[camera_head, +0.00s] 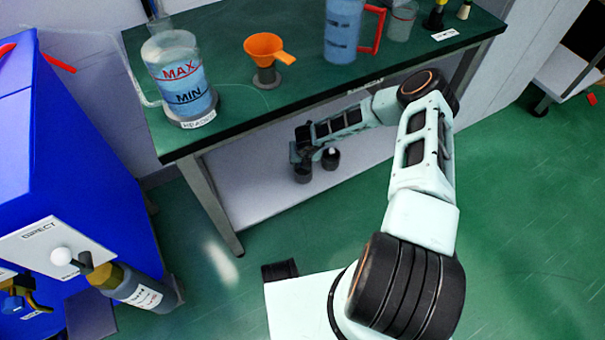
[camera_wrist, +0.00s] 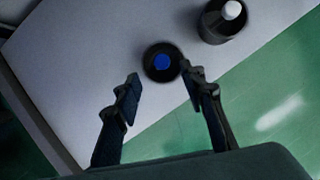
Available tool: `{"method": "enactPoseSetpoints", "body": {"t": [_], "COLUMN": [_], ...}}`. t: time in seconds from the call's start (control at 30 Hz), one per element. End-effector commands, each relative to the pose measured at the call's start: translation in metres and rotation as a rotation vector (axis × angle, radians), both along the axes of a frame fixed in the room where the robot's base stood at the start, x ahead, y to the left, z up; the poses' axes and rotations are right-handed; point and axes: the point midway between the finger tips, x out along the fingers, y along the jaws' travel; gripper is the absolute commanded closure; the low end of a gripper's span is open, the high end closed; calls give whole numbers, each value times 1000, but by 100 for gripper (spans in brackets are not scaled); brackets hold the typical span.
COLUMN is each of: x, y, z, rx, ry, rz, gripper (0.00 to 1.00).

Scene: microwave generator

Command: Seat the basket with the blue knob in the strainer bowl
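The basket with the blue knob (camera_wrist: 162,62) is a round dark cup on the pale lower shelf, its knob seen from above. In the head view a dark cup (camera_head: 302,174) stands below my gripper (camera_head: 304,153); its knob is hidden there. In the wrist view my gripper (camera_wrist: 160,76) is open. Its two fingers are spread on either side of the basket's near edge, with nothing held; contact cannot be told. An orange bowl-shaped piece with a handle (camera_head: 265,45) sits on a small grey stand on the bench; whether it is the strainer bowl is unclear.
A second dark cup with a white knob (camera_wrist: 225,20) stands close by, right of the first. The green benchtop (camera_head: 240,98) overhangs the shelf and bears a MAX/MIN vessel (camera_head: 178,75) and a blue jug (camera_head: 342,30). A blue cabinet (camera_head: 75,150) stands left.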

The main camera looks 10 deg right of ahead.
Motion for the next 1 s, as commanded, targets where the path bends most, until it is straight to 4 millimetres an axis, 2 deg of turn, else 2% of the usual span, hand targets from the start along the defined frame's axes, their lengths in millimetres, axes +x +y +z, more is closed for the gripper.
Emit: {"method": "enactPoseSetpoints", "body": {"t": [0.17,0.43,0.73,0.77,1.0], "x": [6,21,25,25,24], "y": [-1,-5,-6,-6,-6], "z": [-14,-47,-50,-50,-50], "rx": [1,1,0,0,0], "ry": [-1,-1,-1,-1,-1], "rz": [0,0,2,2,1], "gripper": [62,62,62,63,90]}}
